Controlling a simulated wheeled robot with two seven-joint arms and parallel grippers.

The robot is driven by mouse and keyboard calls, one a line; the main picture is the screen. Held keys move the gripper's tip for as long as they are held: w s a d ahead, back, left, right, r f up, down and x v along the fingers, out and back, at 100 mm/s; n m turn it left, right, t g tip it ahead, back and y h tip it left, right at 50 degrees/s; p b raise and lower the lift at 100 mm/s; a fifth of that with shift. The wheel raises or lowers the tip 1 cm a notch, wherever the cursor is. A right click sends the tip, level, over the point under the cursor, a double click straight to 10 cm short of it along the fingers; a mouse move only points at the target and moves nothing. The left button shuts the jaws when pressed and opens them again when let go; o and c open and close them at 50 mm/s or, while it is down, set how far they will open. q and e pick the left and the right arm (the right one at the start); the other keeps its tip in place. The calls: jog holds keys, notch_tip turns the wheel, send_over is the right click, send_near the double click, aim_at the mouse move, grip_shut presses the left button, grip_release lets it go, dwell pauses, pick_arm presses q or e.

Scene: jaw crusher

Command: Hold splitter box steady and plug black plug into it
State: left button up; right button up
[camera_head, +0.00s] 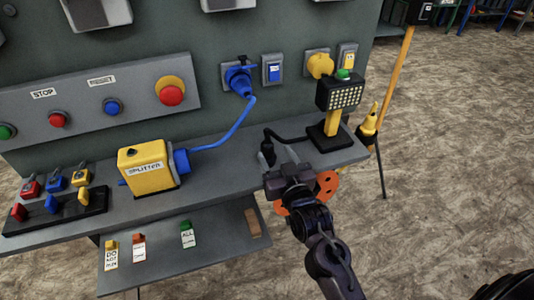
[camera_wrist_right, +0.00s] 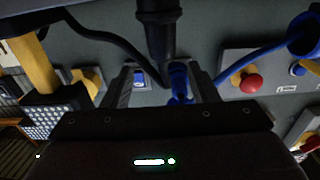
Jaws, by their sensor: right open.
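The yellow splitter box (camera_head: 142,176) stands upright on the grey shelf, left of my right gripper. A blue plug (camera_head: 182,161) is in its right side, and its blue cable runs up to a blue wall plug. The black plug (camera_head: 267,152) is at the tip of my right gripper (camera_head: 275,168). In the right wrist view the black plug (camera_wrist_right: 160,32) shows centred, just beyond the open fingers (camera_wrist_right: 162,88). I cannot tell whether the fingers touch it. My left gripper is out of view.
A yellow lamp stand (camera_head: 331,125) stands to the right, with the black cable (camera_head: 290,138) running towards it. A control panel (camera_head: 100,100) with buttons is on the wall. Padlocks (camera_head: 55,182) sit at the left. Tags lie on the lower shelf (camera_head: 210,235).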

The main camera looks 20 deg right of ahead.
jog(key=w, duration=0.7)
jog(key=shift+w+a, duration=0.3)
jog(key=shift+w, duration=0.1)
jog(key=c, duration=1.1)
jog(key=shift+s+r, duration=0.1)
jog(key=shift+r, duration=0.05)
